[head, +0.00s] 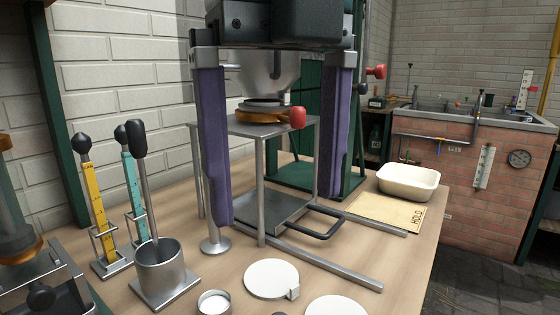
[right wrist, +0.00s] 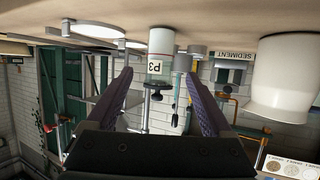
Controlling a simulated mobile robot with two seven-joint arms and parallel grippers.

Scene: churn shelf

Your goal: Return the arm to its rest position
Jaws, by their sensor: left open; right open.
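My left gripper (head: 275,208) hangs large in the middle of the head view, its two purple-padded fingers pointing down and spread wide apart. Between the fingers, in the picture, shows a metal stand (head: 262,180) with a funnel (head: 268,72), an orange-brown ring and a red knob (head: 298,117). Nothing is visibly gripped. My right gripper (right wrist: 158,75) shows only in the right wrist view, which is upside down. Its purple fingers are open. A white cylinder marked P3 (right wrist: 161,45) shows in line with the gap, apparently beyond the fingertips.
A metal cup (head: 160,268) holding a black-knobbed rod stands left, near yellow (head: 94,200) and teal (head: 134,185) gauges. White discs (head: 271,279) lie at the front. A white basin (head: 408,182) sits at right beside a HOLD card (head: 385,213). A brick sink (head: 455,150) stands beyond.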

